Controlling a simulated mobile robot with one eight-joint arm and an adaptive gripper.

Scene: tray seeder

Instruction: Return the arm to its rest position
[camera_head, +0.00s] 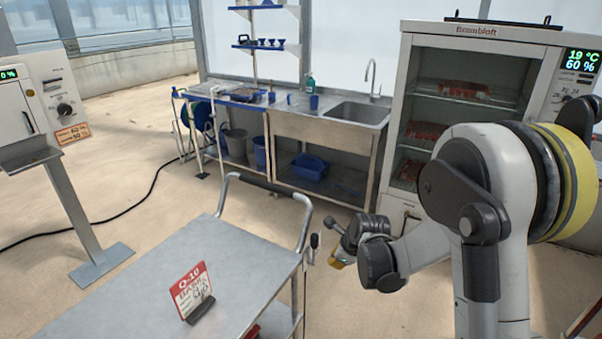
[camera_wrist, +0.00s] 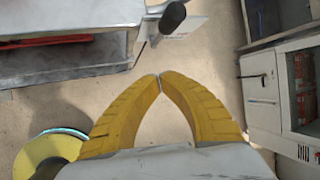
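My arm reaches across the right of the head view, bent, with its end hanging beside the cart. My gripper (camera_head: 338,262) shows small there, to the right of the cart's handle end, partly hidden by my wrist. In the wrist view my gripper's two yellow fingers (camera_wrist: 160,76) meet at the tips with only empty space between them lower down. The gripper is shut and holds nothing. It points toward the bare floor, apart from the cart.
A metal cart (camera_head: 235,250) with a red and white sign (camera_head: 191,291) stands at front left. A glass-door cabinet (camera_head: 400,75) stands behind my arm. A sink bench (camera_head: 325,128) is at the back. A post-mounted control box (camera_head: 50,90) stands left. Open floor (camera_head: 155,205) lies between.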

